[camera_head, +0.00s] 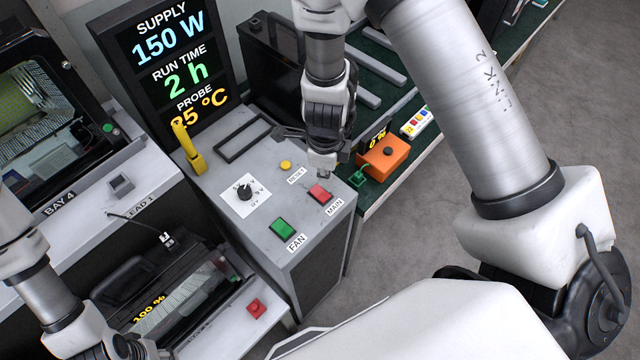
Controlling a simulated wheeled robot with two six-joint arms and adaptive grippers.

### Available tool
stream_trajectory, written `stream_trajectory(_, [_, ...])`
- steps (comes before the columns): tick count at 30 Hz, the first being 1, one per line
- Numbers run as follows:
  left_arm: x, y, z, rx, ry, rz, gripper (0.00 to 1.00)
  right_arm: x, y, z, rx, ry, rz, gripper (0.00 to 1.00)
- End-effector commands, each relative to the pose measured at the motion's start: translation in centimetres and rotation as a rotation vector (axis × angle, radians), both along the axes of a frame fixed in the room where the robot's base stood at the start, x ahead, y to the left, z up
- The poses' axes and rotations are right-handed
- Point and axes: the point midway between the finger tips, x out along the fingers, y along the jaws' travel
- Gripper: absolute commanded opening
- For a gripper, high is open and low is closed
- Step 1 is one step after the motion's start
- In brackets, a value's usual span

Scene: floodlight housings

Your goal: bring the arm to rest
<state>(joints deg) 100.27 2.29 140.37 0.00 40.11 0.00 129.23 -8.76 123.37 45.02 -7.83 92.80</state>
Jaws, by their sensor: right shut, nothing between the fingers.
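My right arm reaches in from the right and bends down over the grey control console (325,240). Its gripper (324,172) points down, shut and empty, just behind the red MAIN switch (319,193); I cannot tell whether it touches the console. My left arm comes in at the lower left. Its dark end (125,347) is cut off by the bottom edge, and its fingers cannot be made out. The console also bears a green FAN switch (282,228), a yellow RESET button (286,165) and a black dial (244,192).
A display (165,60) reads 150 W, 2 h and 85 °C. A yellow probe-like piece (187,148) stands at the console's back left. An orange box (386,157) sits on the green bench at right. Grey floor lies open at right.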

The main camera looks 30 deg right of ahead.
Motion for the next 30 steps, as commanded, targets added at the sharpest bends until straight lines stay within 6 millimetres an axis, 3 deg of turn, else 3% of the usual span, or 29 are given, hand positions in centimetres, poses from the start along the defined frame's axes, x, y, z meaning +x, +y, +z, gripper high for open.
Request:
stream_trajectory(1, [0.0, 0.0, 0.7, 0.000, 0.000, 0.000, 0.44, 0.0, 0.0, 0.6, 0.000, 0.000, 0.000, 0.00])
stream_trajectory(17, [0.0, 0.0, 0.5, 0.000, 0.000, 0.000, 0.44, 0.0, 0.0, 0.4, -0.001, 0.001, 0.004, 0.00])
stream_trajectory(20, [0.0, 0.0, 0.4, 0.000, 0.000, 0.000, 0.44, -1.0, -0.8, -0.7, -0.023, 0.015, 0.107, 0.00])
stream_trajectory(23, [0.0, 0.0, 0.4, 0.000, 0.000, 0.000, 0.44, -3.8, -2.8, -3.4, -0.070, 0.056, 0.424, 0.00])
stream_trajectory(27, [0.0, 0.0, 0.5, 0.000, 0.000, 0.000, 0.44, -9.1, -5.2, -7.8, -0.089, 0.116, 1.104, 0.00])
stream_trajectory(30, [0.0, 0.0, 0.5, 0.000, 0.000, 0.000, 0.44, -12.2, -5.5, -9.9, -0.060, 0.114, 1.534, 0.00])
